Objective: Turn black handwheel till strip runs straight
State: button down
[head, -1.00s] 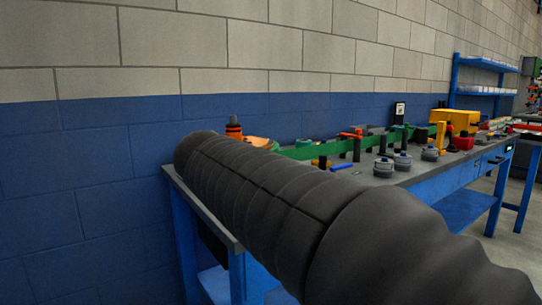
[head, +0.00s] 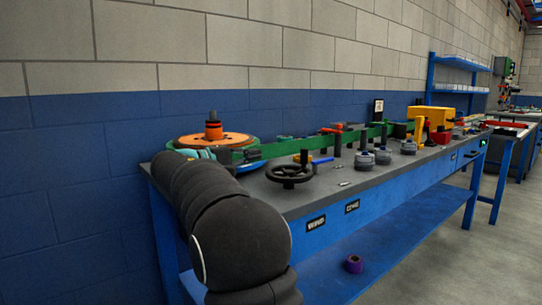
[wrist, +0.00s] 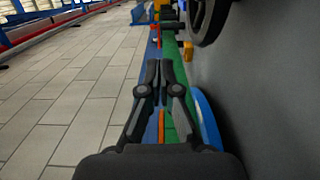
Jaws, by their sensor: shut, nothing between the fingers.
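The black handwheel (head: 289,172) lies flat near the front of the blue bench, its upright knob showing. Part of it also shows at the top right of the wrist view (wrist: 203,22). The green strip (head: 290,147) runs along the bench from the orange-topped reel (head: 232,138) at the left toward the yellow block. In the wrist view the strip (wrist: 186,70) passes close beside my gripper (wrist: 157,72). My gripper is shut and empty, apart from the handwheel. It is hidden behind my arm in the head view.
Grey knobbed posts (head: 365,159) and a blue-handled part (head: 322,160) stand right of the handwheel. A yellow block (head: 431,115) is farther along. The brick wall (head: 80,150) is close behind the bench.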

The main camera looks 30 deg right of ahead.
aim_at(288, 166)
jog(key=d, duration=0.9)
jog(key=shift+d+p, duration=0.15)
jog(key=shift+p, duration=0.15)
jog(key=s, duration=0.3)
jog(key=shift+d, duration=0.35)
jog(key=shift+s+d, duration=0.1)
jog(key=shift+s, duration=0.35)
jog(key=shift+d, duration=0.1)
